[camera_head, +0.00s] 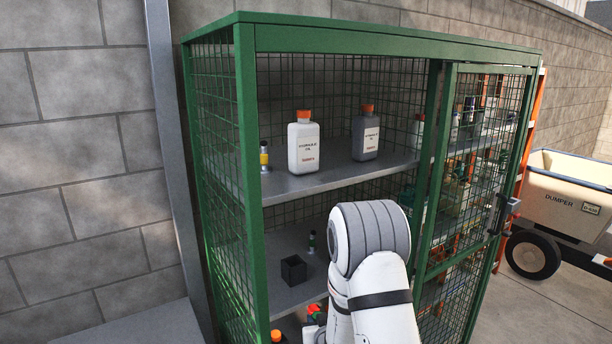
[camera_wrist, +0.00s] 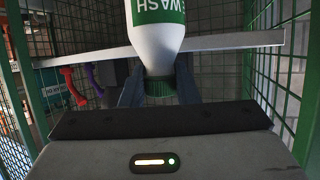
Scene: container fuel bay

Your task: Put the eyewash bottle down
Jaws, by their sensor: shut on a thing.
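The eyewash bottle (camera_wrist: 157,45) is white with a green label reading "WASH" and a green cap. It appears in the wrist view with its cap toward my gripper's body, and its far end is cut off by the top edge. My gripper (camera_wrist: 158,84) is shut on it, with dark fingers on either side of the cap end. In the head view my own arm hides the gripper and the bottle. I cannot tell whether the bottle touches a shelf.
A green mesh cage (camera_head: 245,130) holds grey shelves. The upper shelf (camera_head: 335,176) carries two orange-capped bottles and a small yellow-banded bottle (camera_head: 264,157). A black open box (camera_head: 293,270) and a small dark bottle (camera_head: 311,242) stand on the lower shelf. A mesh door (camera_head: 480,150) is at right.

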